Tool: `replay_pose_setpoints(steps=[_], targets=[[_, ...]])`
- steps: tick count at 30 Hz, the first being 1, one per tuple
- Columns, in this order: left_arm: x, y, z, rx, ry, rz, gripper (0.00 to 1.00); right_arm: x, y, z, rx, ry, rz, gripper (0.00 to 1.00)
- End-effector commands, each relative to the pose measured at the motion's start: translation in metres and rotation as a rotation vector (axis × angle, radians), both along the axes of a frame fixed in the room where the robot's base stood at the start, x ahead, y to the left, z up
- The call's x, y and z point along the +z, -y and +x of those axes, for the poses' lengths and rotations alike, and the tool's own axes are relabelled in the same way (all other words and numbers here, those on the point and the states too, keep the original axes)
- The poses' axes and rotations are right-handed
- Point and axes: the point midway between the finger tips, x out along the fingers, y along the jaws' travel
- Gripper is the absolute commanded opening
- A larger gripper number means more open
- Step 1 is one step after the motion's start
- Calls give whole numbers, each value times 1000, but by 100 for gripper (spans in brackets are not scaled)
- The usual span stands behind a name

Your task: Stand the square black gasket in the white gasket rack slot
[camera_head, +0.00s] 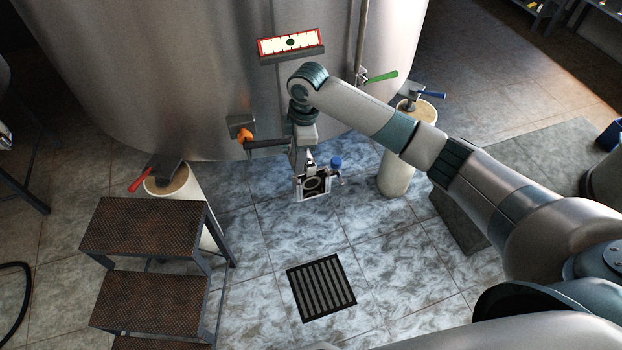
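A small black square piece with a pale ring, which looks like the gasket (315,183), shows below the tank's lower wall. A white frame, which looks like the gasket rack (312,197), shows along its lower edge and sides. My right gripper (309,168) points down at the top of the black square. The fingers are small and partly hidden, so I cannot tell whether they grip it or whether the square sits in the slot. My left gripper is not in view.
A steel tank (190,80) fills the back. Brown steps (145,228) stand at left. A floor grate (321,287) lies in front on open tiles.

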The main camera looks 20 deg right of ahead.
Motion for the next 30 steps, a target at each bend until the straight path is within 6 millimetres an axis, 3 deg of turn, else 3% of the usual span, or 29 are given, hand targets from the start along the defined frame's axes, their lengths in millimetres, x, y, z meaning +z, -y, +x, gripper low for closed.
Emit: replay_pose_setpoints(steps=[3,10,23,30], targets=[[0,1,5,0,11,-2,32,39,19,16,73,-7,-57,34],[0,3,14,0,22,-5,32,80,40,25,149,-33,-116,34],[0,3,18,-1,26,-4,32,86,44,25,160,-39,-124,34],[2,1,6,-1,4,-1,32,72,43,25,158,-41,-123,34]])
